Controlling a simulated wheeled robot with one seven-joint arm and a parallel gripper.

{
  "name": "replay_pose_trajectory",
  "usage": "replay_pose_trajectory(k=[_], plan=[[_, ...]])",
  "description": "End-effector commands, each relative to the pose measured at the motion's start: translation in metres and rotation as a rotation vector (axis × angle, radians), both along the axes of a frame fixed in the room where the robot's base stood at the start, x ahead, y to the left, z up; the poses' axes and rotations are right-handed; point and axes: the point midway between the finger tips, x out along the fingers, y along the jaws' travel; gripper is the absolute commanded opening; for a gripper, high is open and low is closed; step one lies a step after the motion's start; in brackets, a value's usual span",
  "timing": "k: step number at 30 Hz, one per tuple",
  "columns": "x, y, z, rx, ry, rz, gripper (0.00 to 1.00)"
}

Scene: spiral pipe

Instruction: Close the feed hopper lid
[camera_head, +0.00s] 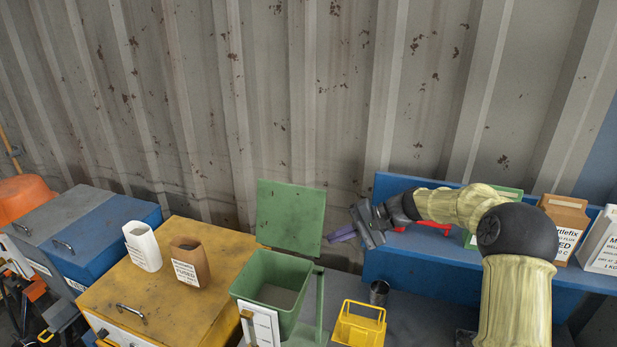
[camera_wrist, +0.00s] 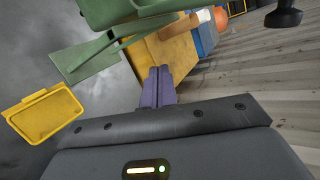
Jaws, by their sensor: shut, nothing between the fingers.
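The green feed hopper (camera_head: 268,290) is an open-topped bin with a white label on its front. Its green lid (camera_head: 290,217) stands upright at the back edge, so the hopper is open. My gripper (camera_head: 335,238) is just right of the lid, with its purple fingers pointing left towards it; I cannot tell whether they touch. In the wrist view the fingers of my gripper (camera_wrist: 158,85) are together and empty. Green parts of the hopper assembly (camera_wrist: 110,12) show at the top left there; which part is lid is unclear.
A yellow cabinet (camera_head: 200,270) with a white and a brown container stands left of the hopper. A yellow basket (camera_head: 359,325) and a dark metal cup (camera_head: 379,292) stand to its right. A blue shelf (camera_head: 400,265) with boxes is behind my arm. A corrugated wall rises behind.

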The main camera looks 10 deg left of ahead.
Motion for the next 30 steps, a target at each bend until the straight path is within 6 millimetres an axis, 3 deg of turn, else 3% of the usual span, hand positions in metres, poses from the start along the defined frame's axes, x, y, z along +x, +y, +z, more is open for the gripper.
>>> replay_pose_trajectory(k=[6,11,23,30], plan=[[0.053,-0.003,0.058,0.365,0.011,-0.011,0.00],[0.074,-0.019,0.084,0.541,-0.007,-0.017,0.00],[0.078,-0.023,0.090,0.583,-0.014,-0.016,0.00],[0.076,-0.007,0.094,0.582,-0.013,-0.014,0.00]])
